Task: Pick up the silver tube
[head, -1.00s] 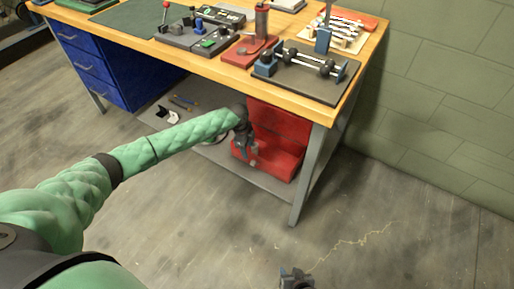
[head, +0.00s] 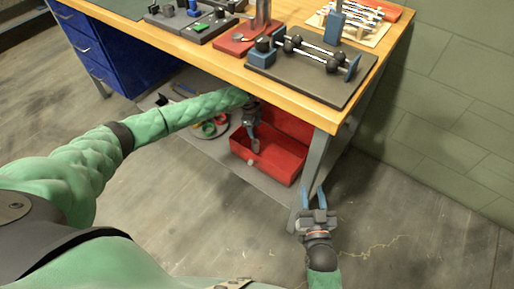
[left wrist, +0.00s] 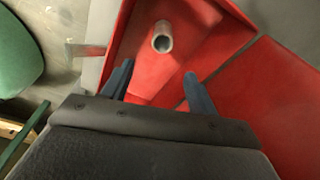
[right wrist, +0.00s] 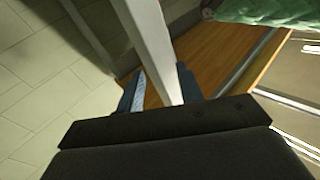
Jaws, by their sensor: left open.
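The silver tube (left wrist: 162,40) stands out as a round open end inside the red box (left wrist: 146,88) in the left wrist view. The red box also shows in the head view on the shelf under the workbench (head: 283,168). My left gripper (left wrist: 159,70) is open and empty, its two blue fingers apart, with the tube beyond the fingertips. In the head view my left gripper (head: 255,142) is over the box; I cannot make out the tube there. My right gripper (head: 314,190) is open and empty, pointing up beside the table leg; its fingers also show in the right wrist view (right wrist: 158,82).
The wooden tabletop (head: 225,62) overhangs the shelf and holds dumbbell-like parts (head: 312,52) and fixtures. The grey table leg (right wrist: 150,45) stands close ahead of my right gripper. A round dish (head: 212,129) with coloured pieces lies left of the box. Floor in front is clear.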

